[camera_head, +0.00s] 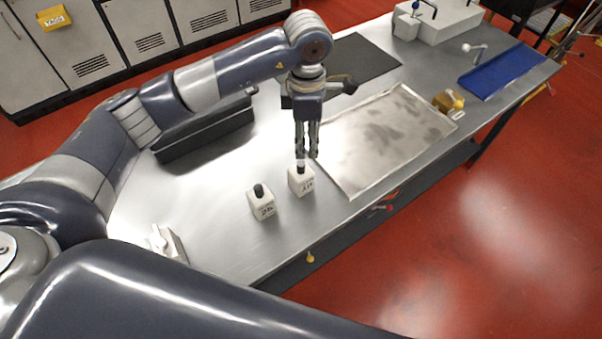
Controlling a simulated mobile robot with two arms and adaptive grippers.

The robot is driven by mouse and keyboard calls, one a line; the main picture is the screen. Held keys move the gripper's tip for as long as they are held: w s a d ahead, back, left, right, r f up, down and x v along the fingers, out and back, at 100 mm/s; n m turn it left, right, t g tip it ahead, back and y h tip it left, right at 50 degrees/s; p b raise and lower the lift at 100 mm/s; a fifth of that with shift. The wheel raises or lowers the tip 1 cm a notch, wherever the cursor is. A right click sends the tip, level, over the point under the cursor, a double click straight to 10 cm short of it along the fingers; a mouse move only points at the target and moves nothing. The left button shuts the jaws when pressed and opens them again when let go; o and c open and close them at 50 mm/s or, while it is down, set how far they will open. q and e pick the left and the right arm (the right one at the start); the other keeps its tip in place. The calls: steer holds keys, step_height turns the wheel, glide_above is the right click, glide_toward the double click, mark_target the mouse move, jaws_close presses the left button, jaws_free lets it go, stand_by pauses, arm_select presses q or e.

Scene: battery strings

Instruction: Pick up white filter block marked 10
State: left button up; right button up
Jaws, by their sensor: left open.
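A white block (301,183) with dark marking on its front stands upright on the metal table (215,205). The marking looks like 10 but is small and hard to read. A second white block (262,207) with a black knob and another marking stands just to its left and nearer. My left gripper (307,156) points down directly over the first block, with its fingertips at about the height of that block's top. The fingers hide part of the block's knob, and I cannot tell whether they touch it. The left gripper is open. My right gripper is not in view.
A shallow metal tray (365,178) lies right of the blocks. A long black bin (205,136) stands left of the gripper. A white object (166,243) sits at the near left.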

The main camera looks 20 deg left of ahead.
mark_target(301, 163)
arm_select(q)
steer(key=f+p, duration=0.1)
steer(key=f, duration=0.4)
steer(key=shift+a, duration=0.2)
steer(key=f+p, duration=0.1)
steer(key=f, duration=0.1)
steer(key=a+f+p, duration=0.1)
steer(key=f+p, duration=0.1)
steer(key=shift+f, duration=0.7)
jaws_close()
